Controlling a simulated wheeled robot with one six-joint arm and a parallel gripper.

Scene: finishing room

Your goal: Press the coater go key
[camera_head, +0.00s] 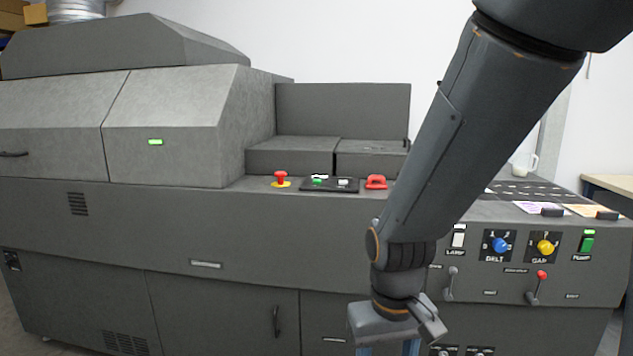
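The coater is the long grey machine (190,225) across the view. Any lettering by these keys is too small to read, so I cannot confirm which is the go key. My gripper (388,347) hangs pointing down in front of the machine, lower and to the right of the panel. Its fingertips are cut off by the bottom edge, and its opening is unclear.
A red mushroom button (281,177) on a yellow base stands left of the panel, and a red handle-like part (376,182) right of it. The right front has a LAMP switch (458,238), BELT knob (499,245), GAP knob (545,246), green PUMP switch (587,242) and two levers.

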